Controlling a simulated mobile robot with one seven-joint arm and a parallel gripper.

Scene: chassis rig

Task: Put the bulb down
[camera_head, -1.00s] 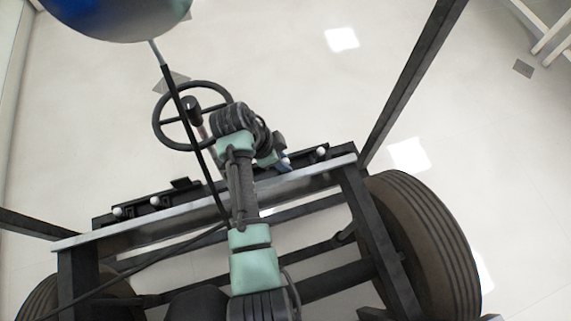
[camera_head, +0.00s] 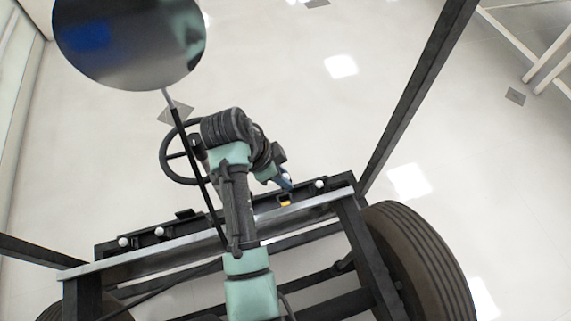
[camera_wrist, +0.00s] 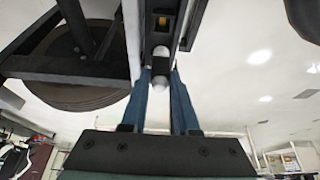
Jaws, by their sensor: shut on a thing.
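My gripper (camera_wrist: 160,76) is shut on a small bulb (camera_wrist: 160,53) with a white round end and a darker band, seen between the two blue fingers in the wrist view. In the head view my gripper (camera_head: 286,182) is at the right part of the black rail (camera_head: 220,220), with a white bit of the bulb just showing. A yellow-orange spot (camera_head: 285,200) is on the rail just below my fingers. In the wrist view this yellow spot (camera_wrist: 162,20) lies beyond the bulb. Whether the bulb touches the rail I cannot tell.
Other white bulbs sit along the rail, one at the right (camera_head: 319,184) and two at the left (camera_head: 123,242). A steering wheel (camera_head: 170,170), a round mirror-like disc (camera_head: 130,45), frame posts and a tyre (camera_head: 420,260) surround the arm. Floor beyond is clear.

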